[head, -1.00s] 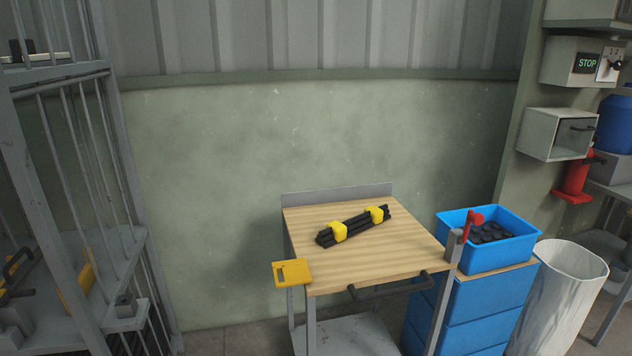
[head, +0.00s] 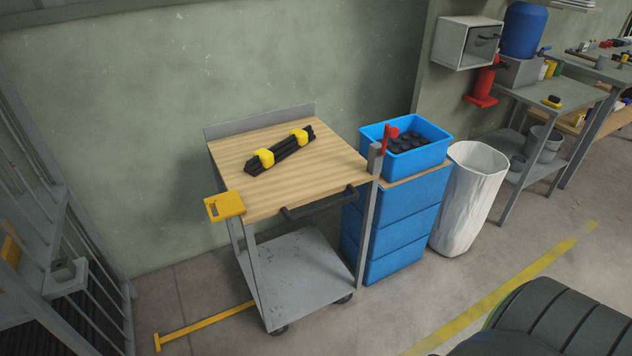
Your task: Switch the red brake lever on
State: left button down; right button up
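The red brake lever (head: 387,139) stands upright on a grey post at the front right corner of a wood-topped cart (head: 230,160). Neither of my grippers shows in the head view.
A bundle of black rods with yellow clips (head: 280,151) lies on the cart top. A yellow holder (head: 224,206) sits at its left corner. Blue drawers (head: 395,225) carry a blue bin (head: 433,158); a white sack (head: 470,195) stands beside them.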

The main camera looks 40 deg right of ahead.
aim_at(392, 132)
jog(key=z, duration=1.1)
